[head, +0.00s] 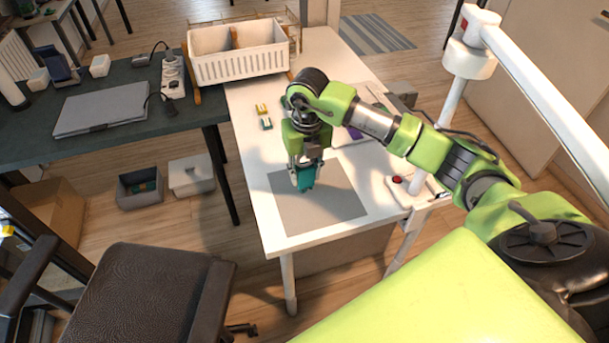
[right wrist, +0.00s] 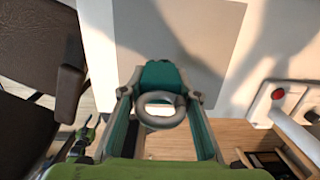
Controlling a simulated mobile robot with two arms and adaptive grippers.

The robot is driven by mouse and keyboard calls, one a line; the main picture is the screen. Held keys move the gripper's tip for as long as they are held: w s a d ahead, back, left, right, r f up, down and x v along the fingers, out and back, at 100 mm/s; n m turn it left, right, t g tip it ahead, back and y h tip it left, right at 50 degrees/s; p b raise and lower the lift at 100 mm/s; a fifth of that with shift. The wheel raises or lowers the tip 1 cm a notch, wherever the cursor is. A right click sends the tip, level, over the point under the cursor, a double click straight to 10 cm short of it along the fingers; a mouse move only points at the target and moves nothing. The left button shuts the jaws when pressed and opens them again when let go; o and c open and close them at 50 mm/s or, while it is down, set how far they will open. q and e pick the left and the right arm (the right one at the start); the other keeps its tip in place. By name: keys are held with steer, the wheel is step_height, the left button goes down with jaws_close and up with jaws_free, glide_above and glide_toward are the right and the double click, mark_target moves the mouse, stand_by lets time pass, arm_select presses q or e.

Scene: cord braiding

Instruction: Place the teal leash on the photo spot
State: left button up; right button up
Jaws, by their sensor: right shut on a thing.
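The teal leash (head: 306,177) is in my right gripper (head: 304,168), over the grey photo spot (head: 325,203) on the white table. The fingers are shut on it. In the right wrist view, the leash (right wrist: 162,74) shows as a teal bundle between the fingertips, with a pale ring (right wrist: 160,108) in front of it. The photo spot (right wrist: 185,35) lies beyond the fingertips there. I cannot tell whether the leash touches the surface. My left gripper is not in view.
A white basket (head: 238,66) stands at the table's back left. Two small yellow-and-green items (head: 264,116) lie behind the photo spot. A box with a red button (head: 397,180) sits at the right edge. A dark desk (head: 60,140) with a laptop (head: 102,110) adjoins at left. A chair (head: 150,290) stands front left.

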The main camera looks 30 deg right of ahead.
steer(key=shift+a+f, duration=0.1)
steer(key=shift+f, duration=0.9)
steer(key=shift+f, duration=0.15)
steer(key=o, duration=1.1)
